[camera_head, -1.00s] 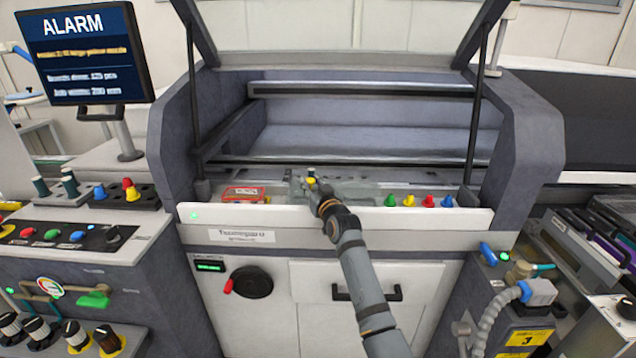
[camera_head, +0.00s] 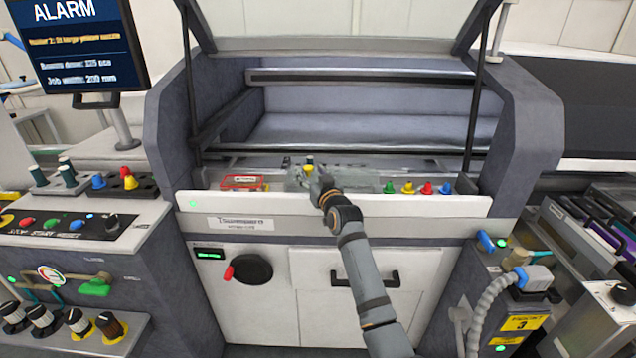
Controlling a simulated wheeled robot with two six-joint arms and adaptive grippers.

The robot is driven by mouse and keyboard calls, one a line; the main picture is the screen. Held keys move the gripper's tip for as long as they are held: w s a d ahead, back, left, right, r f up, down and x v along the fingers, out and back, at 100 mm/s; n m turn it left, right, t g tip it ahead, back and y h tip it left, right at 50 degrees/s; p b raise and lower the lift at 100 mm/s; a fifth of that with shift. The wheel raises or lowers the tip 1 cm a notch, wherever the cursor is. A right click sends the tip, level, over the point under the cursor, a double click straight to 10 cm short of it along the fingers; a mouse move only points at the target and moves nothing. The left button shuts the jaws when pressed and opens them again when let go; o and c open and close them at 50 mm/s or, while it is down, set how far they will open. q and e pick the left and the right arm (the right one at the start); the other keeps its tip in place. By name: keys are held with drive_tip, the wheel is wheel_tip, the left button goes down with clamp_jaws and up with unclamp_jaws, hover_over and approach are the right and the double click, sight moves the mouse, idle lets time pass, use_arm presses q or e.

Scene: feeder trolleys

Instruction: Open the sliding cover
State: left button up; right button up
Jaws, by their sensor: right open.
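A clear, see-through cover (camera_head: 362,182) lies in the tray behind the white front panel of the machine. It looks like the sliding cover, but its edges are hard to make out. My right gripper (camera_head: 312,178) reaches in over the front panel from below and is open at the cover's left part. Whether its fingers touch the cover cannot be told. The arm hides part of the panel and cover. My left gripper is not in view.
The raised lid (camera_head: 340,44) stands open on two dark struts. A red box (camera_head: 243,182) lies left in the tray, and several coloured nozzles (camera_head: 408,188) stand right. A monitor (camera_head: 72,40) reading ALARM is at the left. Feeders (camera_head: 600,215) stand right.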

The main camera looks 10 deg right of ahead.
drive_tip(key=s+d, duration=0.1)
drive_tip(key=s, duration=0.9)
drive_tip(key=shift+s, duration=0.25)
drive_tip(key=shift+d, duration=0.1)
